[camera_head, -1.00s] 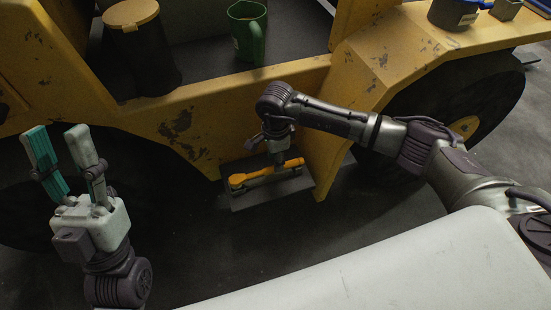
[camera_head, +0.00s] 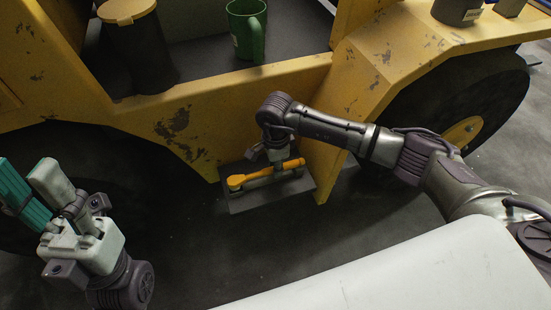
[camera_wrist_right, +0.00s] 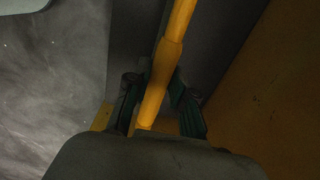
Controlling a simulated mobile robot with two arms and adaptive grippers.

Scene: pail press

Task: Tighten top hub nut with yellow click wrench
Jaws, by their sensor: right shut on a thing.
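The yellow click wrench (camera_head: 242,181) lies along a dark step plate at the foot of the yellow machine. My right gripper (camera_head: 277,162) reaches down onto it from above. In the right wrist view the wrench (camera_wrist_right: 173,55) runs between the two green-padded fingers of my right gripper (camera_wrist_right: 157,100), which are shut on it. My left gripper (camera_head: 36,190) is open and empty at the lower left, fingers pointing up. A wheel hub (camera_head: 461,134) with a yellow plate shows at the right; I cannot make out its top nut.
The step (camera_head: 243,202) sticks out from the yellow machine body (camera_head: 215,118). On the machine stand a dark canister with a yellow lid (camera_head: 126,11), a green jug (camera_head: 247,30) and a dark pot (camera_head: 457,10). The floor in front is clear.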

